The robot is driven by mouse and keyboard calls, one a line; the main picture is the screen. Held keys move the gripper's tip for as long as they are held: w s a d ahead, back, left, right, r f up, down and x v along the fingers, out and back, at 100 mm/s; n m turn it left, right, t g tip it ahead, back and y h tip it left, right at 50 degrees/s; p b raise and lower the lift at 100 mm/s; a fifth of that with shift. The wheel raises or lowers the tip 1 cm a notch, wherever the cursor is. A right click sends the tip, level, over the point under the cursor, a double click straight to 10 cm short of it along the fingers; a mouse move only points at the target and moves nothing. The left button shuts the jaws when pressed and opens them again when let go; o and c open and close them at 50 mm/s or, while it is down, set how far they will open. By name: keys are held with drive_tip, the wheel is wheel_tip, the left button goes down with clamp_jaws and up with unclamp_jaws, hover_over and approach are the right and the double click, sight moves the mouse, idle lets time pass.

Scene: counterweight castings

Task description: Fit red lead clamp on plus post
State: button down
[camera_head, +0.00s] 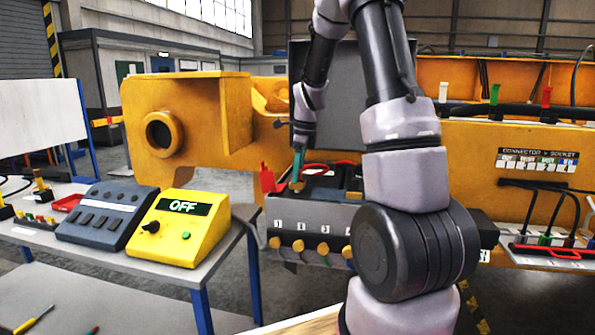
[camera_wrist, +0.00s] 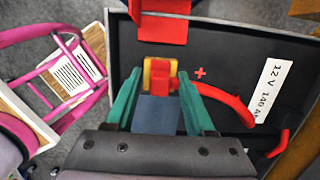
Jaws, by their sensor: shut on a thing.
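My gripper (camera_wrist: 160,86) has its teal fingers shut on the red lead clamp (camera_wrist: 159,78), over the battery near the red plus mark (camera_wrist: 200,72). A yellow part shows around the clamp's far end. The plus post is hidden, so I cannot tell whether the clamp is around it or above it. The red lead (camera_wrist: 226,98) curves off to the right. The dark battery (camera_wrist: 240,75) has a white 12 V label (camera_wrist: 269,88). In the head view my gripper (camera_head: 298,172) points down at the battery's left end, beside the red cover (camera_head: 267,179).
A raised red flap (camera_wrist: 163,28) stands just beyond the clamp. Left of the battery, a table holds a yellow box (camera_head: 180,228) reading OFF and a grey button box (camera_head: 102,215). A dark upright panel (camera_head: 345,85) stands behind the battery. Yellow castings (camera_head: 200,125) surround the bay.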

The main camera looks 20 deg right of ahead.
drive_tip(key=shift+f, duration=0.65)
drive_tip(key=shift+c, duration=0.9)
unclamp_jaws()
drive_tip(key=shift+f, duration=0.1)
wheel_tip(320, 180, up, 11)
drive_tip(key=d, duration=0.1)
drive_tip(key=shift+s+d+f, duration=0.15)
drive_tip(key=shift+s, duration=0.3)
